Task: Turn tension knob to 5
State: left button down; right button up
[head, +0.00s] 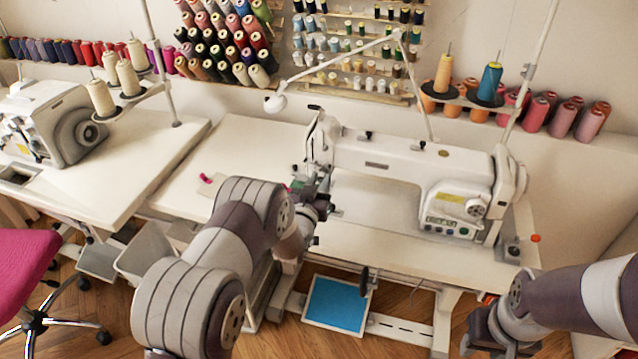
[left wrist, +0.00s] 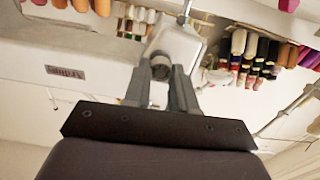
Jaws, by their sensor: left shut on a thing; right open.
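The white sewing machine (head: 400,158) stands on the middle table. My left arm reaches to its needle end, and my left gripper (head: 318,190) is there, largely hidden by my own arm. In the left wrist view, the two fingers of my left gripper (left wrist: 161,85) are closed on a small dark round tension knob (left wrist: 160,66) on the machine's white head (left wrist: 178,43). No number on the knob can be read. My right gripper (head: 490,335) is low at the right, away from the machine, open with nothing seen in it.
A second machine (head: 62,120) stands on the left table. A thin lamp arm (head: 345,68) spans above the sewing machine. Thread cones (head: 225,45) hang on the wall. A pink chair (head: 25,270) is at the left. A blue pedal (head: 337,305) lies below the table.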

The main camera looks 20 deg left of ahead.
pick_arm(q)
jog(key=m+b, duration=0.2)
jog(key=m, duration=0.3)
jog(key=shift+f+m+b, duration=0.15)
jog(key=shift+m+b, duration=0.15)
jog(key=shift+b, duration=0.05)
jog(key=m+b, duration=0.8)
jog(key=m, duration=0.9)
jog(key=shift+d, duration=0.1)
jog(key=shift+m, duration=0.4)
jog(key=c, duration=0.9)
grip_release()
